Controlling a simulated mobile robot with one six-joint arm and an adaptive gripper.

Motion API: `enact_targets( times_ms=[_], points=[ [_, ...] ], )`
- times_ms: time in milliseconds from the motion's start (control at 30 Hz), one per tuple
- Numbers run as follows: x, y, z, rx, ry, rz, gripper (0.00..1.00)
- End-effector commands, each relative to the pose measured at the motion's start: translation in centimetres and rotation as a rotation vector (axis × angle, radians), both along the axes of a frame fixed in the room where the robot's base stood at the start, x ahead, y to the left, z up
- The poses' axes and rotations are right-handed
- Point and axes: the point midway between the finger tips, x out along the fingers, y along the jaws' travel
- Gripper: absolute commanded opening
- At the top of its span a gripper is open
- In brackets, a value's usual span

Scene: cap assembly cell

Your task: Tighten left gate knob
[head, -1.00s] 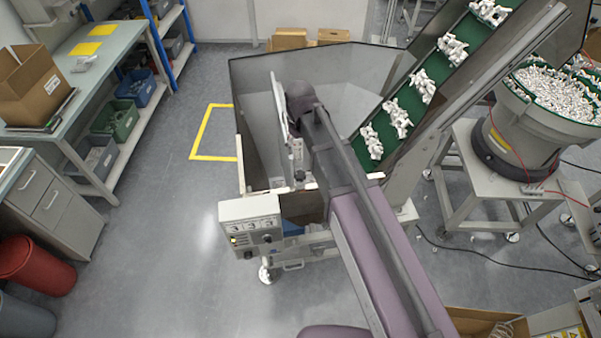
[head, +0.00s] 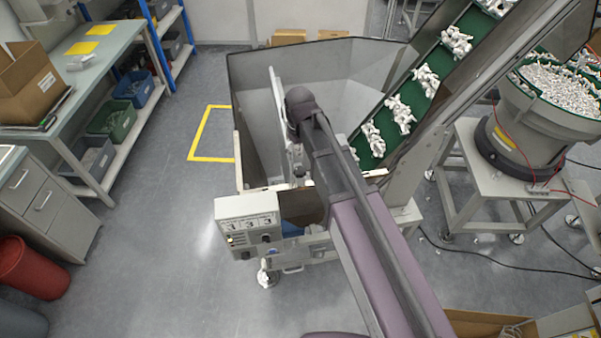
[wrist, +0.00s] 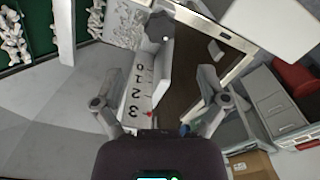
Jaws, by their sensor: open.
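My gripper (wrist: 155,95) is open in the wrist view, its two fingers spread apart with nothing between them. Beyond and between them is a pale gate plate (wrist: 138,90) marked 0 to 3, with a small red mark near the 3. In the head view, an upright pale gate panel (head: 277,95) stands in the hopper beside my wrist. My arm hides most of the gripper there.
The grey hopper (head: 245,85) surrounds the gate area. A control box (head: 247,225) hangs at its front left. A green conveyor (head: 415,100) carrying white parts rises to the right, near a bowl feeder (head: 515,135). Open floor (head: 150,255) lies to the left.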

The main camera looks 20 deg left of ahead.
Motion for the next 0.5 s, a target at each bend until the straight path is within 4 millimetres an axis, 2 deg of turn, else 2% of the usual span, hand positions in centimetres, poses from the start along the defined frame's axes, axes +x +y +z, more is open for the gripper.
enact_targets(
  times_ms=[33, 500],
  points=[
    [0.0, 0.0, -0.8, 0.000, 0.000, 0.000, 0.93],
    [0.0, 0.0, -4.3, 0.000, 0.000, 0.000, 0.93]
  ],
)
